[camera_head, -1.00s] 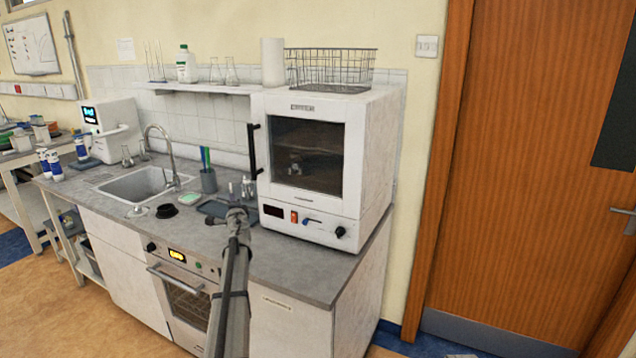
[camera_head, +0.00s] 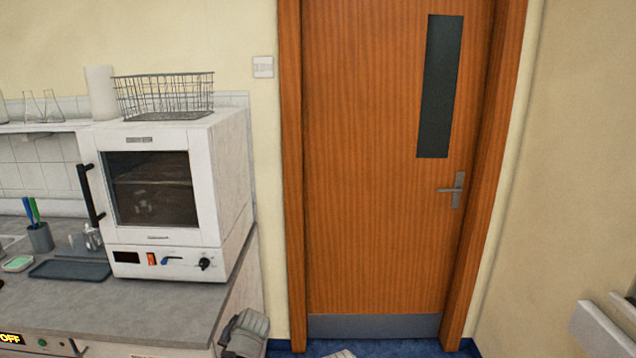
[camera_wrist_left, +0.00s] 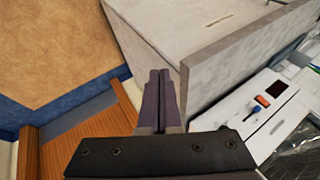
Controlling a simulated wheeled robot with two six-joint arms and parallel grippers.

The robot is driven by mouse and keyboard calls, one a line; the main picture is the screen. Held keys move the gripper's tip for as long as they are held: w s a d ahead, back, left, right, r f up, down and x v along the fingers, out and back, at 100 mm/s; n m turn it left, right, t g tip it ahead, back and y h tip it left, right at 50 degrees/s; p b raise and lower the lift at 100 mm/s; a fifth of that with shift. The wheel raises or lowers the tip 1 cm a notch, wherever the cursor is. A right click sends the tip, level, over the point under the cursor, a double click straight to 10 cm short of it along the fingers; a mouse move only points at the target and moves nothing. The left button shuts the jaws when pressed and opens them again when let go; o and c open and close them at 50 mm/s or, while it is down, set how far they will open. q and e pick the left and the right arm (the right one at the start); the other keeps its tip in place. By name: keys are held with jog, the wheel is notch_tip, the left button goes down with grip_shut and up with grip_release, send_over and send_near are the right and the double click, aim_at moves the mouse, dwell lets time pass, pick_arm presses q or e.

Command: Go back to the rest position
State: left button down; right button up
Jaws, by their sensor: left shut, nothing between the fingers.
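My left gripper (camera_wrist_left: 158,78) shows in the left wrist view with its two dark fingers pressed together and nothing between them. It is beside the end of the bench, close to the grey worktop edge. In the head view, a grey piece at the bottom, by the bench end, looks like part of my left arm; its fingers cannot be made out there. My right gripper is in neither view.
The white oven (camera_head: 228,170) stands shut on the worktop (camera_head: 150,310), with a wire basket (camera_head: 165,95) on top. A shut wooden door (camera_head: 370,200) is right of the bench. A white item (camera_head: 600,330) juts in at lower right.

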pick_arm(q)
jog(key=s+d+f+m+g+h, duration=0.1)
jog(key=s+d+f+g+h, duration=0.1)
jog(key=s+d, duration=0.7)
jog(key=s+d+f+m+g+h, duration=0.1)
jog(key=s+d+f+g+h, duration=0.1)
jog(key=s+d, duration=0.6)
jog(key=shift+s+d+g, duration=0.35)
jog(key=shift+s+g, duration=0.05)
jog(key=shift+s, duration=0.75)
